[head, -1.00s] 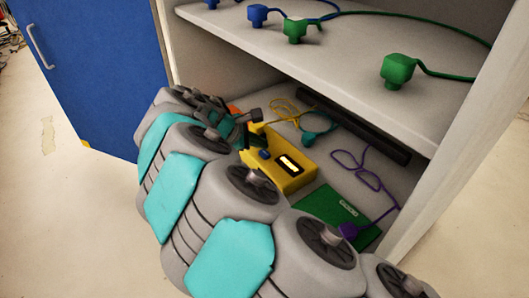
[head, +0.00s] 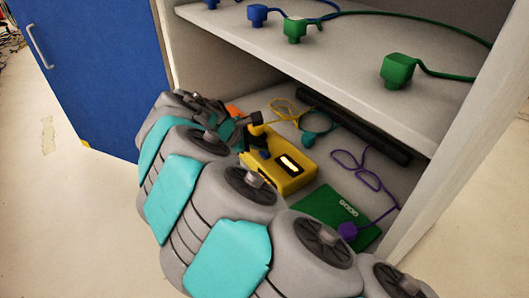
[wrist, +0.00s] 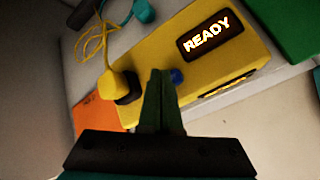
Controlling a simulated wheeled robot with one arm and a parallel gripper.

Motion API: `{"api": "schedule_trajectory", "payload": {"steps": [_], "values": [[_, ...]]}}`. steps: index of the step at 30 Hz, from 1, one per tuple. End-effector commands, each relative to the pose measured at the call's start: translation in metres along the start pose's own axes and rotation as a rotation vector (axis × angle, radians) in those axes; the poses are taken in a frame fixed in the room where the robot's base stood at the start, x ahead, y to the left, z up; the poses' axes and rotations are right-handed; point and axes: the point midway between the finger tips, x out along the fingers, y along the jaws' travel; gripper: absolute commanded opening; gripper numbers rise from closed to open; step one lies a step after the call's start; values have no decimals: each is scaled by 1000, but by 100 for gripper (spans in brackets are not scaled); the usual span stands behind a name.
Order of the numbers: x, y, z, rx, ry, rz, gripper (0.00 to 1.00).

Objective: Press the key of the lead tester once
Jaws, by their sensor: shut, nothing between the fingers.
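The lead tester (head: 274,143) is a yellow box on the cabinet's lower shelf. In the wrist view the tester (wrist: 160,50) has a lit display (wrist: 211,34) reading READY and a round blue key (wrist: 177,76). A yellow plug with a dark base (wrist: 122,84) is at its left end. My gripper (wrist: 160,74) is shut and empty, its green fingertips over the tester's top just left of the key. I cannot tell if they touch the tester.
A green panel (head: 325,205) with a purple plug (head: 347,231) lies to the right. A black bar (head: 355,125) and a teal plug (head: 308,138) lie behind. The upper shelf (head: 350,45) holds blue and green plugs. An orange thing (wrist: 97,114) is left of the tester.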

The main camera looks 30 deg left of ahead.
Motion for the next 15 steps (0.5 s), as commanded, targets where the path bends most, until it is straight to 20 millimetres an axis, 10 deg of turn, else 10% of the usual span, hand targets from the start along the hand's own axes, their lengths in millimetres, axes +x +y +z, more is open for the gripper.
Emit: {"api": "schedule_trajectory", "payload": {"steps": [15], "values": [[3,-2,-3,0,0,0,0]]}}
